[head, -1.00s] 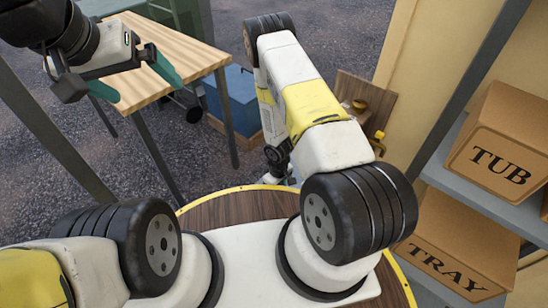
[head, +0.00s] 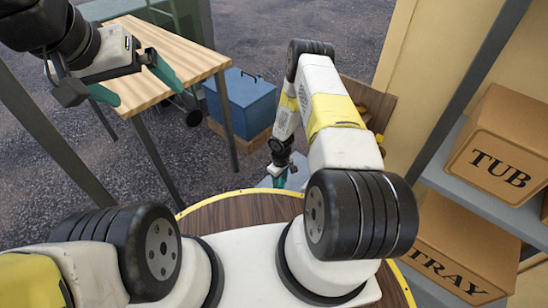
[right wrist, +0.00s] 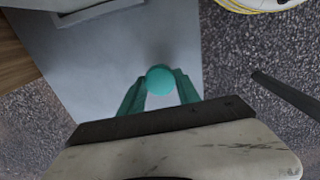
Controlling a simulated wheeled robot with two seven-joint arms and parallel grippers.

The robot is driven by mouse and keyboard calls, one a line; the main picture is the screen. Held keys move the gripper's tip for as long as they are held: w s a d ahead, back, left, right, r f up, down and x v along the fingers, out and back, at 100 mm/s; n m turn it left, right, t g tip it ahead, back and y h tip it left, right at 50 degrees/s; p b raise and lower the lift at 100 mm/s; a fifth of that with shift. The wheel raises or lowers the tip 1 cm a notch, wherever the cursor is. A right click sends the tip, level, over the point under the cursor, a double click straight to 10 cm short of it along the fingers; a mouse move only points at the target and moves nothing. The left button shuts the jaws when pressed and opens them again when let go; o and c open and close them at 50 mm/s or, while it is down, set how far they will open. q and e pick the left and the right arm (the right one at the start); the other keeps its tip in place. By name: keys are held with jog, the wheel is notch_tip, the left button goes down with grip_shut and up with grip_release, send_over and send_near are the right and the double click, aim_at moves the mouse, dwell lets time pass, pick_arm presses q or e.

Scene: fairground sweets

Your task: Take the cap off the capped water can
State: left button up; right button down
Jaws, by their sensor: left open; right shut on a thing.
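My right gripper (right wrist: 160,95) is low, beyond the round platform, and points down. In the right wrist view its teal fingers close on a small round teal cap (right wrist: 160,79). A pale grey, flat-topped body (right wrist: 100,62), seemingly the water can, lies below the cap. Whether the cap is still seated on it or raised cannot be told. In the head view, the gripper's teal tip (head: 279,180) shows over a small pale patch of that body (head: 297,176). My left gripper (head: 136,83) is open and empty at the upper left, by the wooden table.
The wooden table (head: 180,60) stands at the left. A blue box (head: 243,103) sits on a wooden base behind my right arm. Shelves at the right hold cardboard boxes marked TUB (head: 500,150) and TRAY (head: 455,250). Open gravel (head: 150,160) lies between.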

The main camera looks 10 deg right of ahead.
jog(key=shift+w+d, duration=0.15)
jog(key=shift+w, duration=0.15)
jog(key=shift+w+d+f, duration=0.1)
jog(key=shift+w+f, duration=0.05)
jog(key=shift+f, duration=0.75)
jog(key=shift+w+f, duration=0.15)
jog(key=shift+f, duration=0.75)
jog(key=shift+f, duration=0.1)
jog(key=c, duration=0.9)
grip_release()
jog(key=shift+o, duration=0.2)
